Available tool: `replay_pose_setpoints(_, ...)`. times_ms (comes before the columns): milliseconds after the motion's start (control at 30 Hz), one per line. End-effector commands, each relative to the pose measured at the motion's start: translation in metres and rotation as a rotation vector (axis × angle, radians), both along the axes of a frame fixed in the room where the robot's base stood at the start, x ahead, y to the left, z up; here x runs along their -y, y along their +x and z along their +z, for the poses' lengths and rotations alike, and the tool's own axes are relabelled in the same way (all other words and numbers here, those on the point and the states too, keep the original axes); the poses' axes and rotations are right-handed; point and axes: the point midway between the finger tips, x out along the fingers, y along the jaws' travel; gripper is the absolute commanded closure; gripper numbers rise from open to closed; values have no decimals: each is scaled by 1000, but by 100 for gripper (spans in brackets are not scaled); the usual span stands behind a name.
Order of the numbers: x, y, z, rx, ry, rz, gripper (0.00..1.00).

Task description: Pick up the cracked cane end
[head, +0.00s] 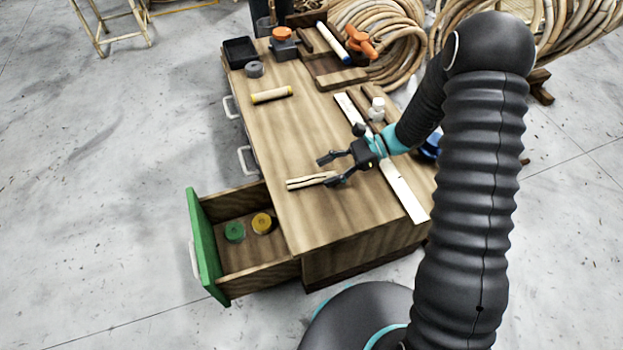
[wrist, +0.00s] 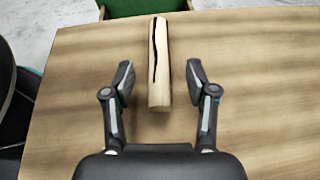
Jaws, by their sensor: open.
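The cracked cane end (head: 311,181) is a short pale stick with a dark split along it, lying on the wooden bench top near the front edge. In the wrist view the cane end (wrist: 159,66) points away from me, and its near end lies between the open fingers. My gripper (head: 328,172) is open and empty at the right end of the cane. In the wrist view the fingers of my gripper (wrist: 160,84) stand on either side of it, with a gap on each side. I cannot tell how high the fingertips are above the bench.
A long white ruler (head: 403,190) lies right of the gripper. An open drawer (head: 206,243) with a green front holds a green roll (head: 234,232) and a yellow roll (head: 263,223). A pale yellow-ended cylinder (head: 271,95) lies farther back. The bench top between is clear.

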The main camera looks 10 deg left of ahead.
Motion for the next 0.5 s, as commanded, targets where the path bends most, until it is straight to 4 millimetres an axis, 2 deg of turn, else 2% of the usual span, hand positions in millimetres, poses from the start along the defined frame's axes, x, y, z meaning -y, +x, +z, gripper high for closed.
replay_pose_setpoints(233, -28, -15, -15, -2, -1, 2, 43)
replay_pose_setpoints(500, -32, -17, -17, 0, 0, 0, 43)
